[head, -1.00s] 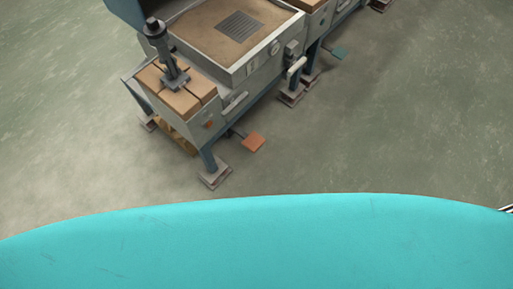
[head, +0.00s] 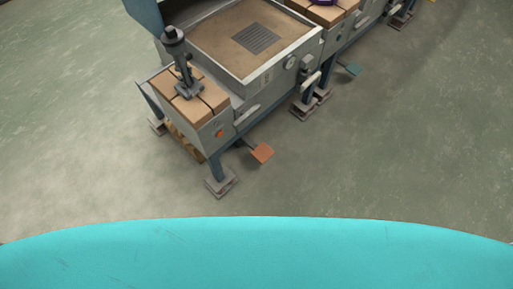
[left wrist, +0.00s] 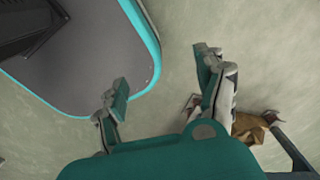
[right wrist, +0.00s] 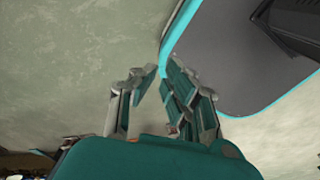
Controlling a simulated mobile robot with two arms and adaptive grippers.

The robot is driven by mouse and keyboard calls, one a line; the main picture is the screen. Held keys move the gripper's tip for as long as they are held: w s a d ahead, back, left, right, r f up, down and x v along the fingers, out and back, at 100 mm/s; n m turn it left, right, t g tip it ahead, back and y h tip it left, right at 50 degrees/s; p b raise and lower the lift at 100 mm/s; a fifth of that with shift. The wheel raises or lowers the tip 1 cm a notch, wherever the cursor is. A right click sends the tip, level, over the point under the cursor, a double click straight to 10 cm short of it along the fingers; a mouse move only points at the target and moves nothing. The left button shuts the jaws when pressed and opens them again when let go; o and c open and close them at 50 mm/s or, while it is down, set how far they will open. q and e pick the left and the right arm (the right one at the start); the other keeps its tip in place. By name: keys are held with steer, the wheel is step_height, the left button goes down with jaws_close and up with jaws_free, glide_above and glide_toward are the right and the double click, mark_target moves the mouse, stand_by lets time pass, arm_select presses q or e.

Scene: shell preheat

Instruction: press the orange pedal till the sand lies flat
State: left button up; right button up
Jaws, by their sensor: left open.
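The orange pedal (head: 262,153) sticks out low beside the front leg of a grey machine in the head view. Nothing touches it. A brown, sand-like surface (head: 215,38) fills the machine's open box, with a dark slatted grate (head: 256,39) in its middle; I cannot tell how flat it is. Neither gripper shows in the head view. My left gripper (left wrist: 160,82) is open and empty in the left wrist view, above the floor. My right gripper (right wrist: 161,76) is empty in the right wrist view, its fingers close together; I cannot tell whether it is shut.
A dark upright post (head: 181,60) stands on tan blocks (head: 200,108) at the machine's near end. A teal pedal (head: 349,69) lies further along. Footed legs (head: 222,182) stand near the orange pedal. The floor (head: 380,150) to its right is clear.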

steer(key=shift+w+a+r, duration=0.1)
steer(key=shift+w, duration=1.1)
jaws_close()
steer(key=shift+s, duration=0.9)
steer(key=shift+w, duration=0.25)
